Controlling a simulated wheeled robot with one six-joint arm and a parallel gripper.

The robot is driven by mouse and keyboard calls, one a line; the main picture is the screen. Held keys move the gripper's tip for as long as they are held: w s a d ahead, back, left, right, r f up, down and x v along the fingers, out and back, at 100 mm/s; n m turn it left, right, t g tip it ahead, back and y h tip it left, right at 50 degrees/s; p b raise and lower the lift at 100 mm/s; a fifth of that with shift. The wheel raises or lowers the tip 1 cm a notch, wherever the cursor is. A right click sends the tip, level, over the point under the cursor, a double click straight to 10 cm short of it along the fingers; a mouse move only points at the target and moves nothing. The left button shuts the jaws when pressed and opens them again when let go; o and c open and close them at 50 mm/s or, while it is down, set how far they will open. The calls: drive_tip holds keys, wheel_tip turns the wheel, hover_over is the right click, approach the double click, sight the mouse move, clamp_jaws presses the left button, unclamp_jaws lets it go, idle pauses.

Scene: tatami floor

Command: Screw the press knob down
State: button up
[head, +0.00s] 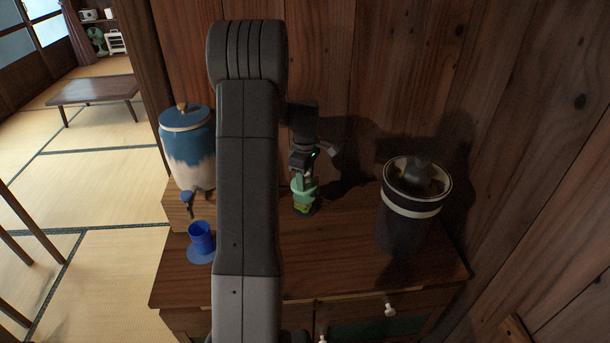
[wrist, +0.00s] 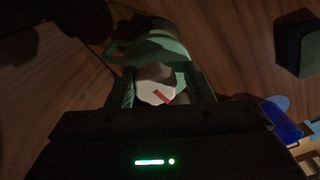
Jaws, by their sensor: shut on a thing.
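The press (head: 304,195) is a small mint-green device standing on the wooden cabinet top, right of my arm in the head view. Its green body also shows in the wrist view (wrist: 155,48). The press knob (wrist: 152,92) is pale with a red mark on its top. My gripper (head: 303,172) points down over the press. In the wrist view, its fingers (wrist: 162,90) stand on both sides of the knob and are shut on it. The head view does not clearly show the knob between the fingers.
A blue and cream dispenser (head: 187,150) stands left of my arm, with a blue cup (head: 201,235) in front. A dark bin with a white band (head: 417,205) stands to the right. The wooden wall (head: 385,80) is close behind. Cabinet top between press and bin is clear.

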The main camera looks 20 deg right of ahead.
drive_tip(key=m, duration=0.1)
drive_tip(key=f+m, duration=0.1)
drive_tip(key=m, duration=0.1)
drive_tip(key=shift+s+a+f, duration=0.1)
drive_tip(key=shift+a, duration=0.05)
drive_tip(key=shift+c, duration=0.4)
drive_tip(key=m, duration=0.3)
drive_tip(key=shift+a, duration=0.1)
drive_tip(key=shift+c, duration=0.4)
drive_tip(key=m, duration=0.6)
drive_tip(key=shift+c, duration=0.3)
drive_tip(key=o, duration=0.5)
drive_tip(key=shift+w+r+p, duration=0.25)
drive_tip(key=shift+r+p, duration=0.25)
drive_tip(key=shift+r, duration=0.05)
drive_tip(key=shift+o, duration=1.3)
drive_tip(key=shift+w+d+r+p, duration=0.15)
drive_tip(key=shift+r+p, duration=1.1)
drive_tip(key=shift+r, duration=0.8)
drive_tip(key=shift+d+r+p, duration=0.1)
drive_tip(key=shift+r+p, duration=1.15)
drive_tip(key=shift+r, duration=0.8)
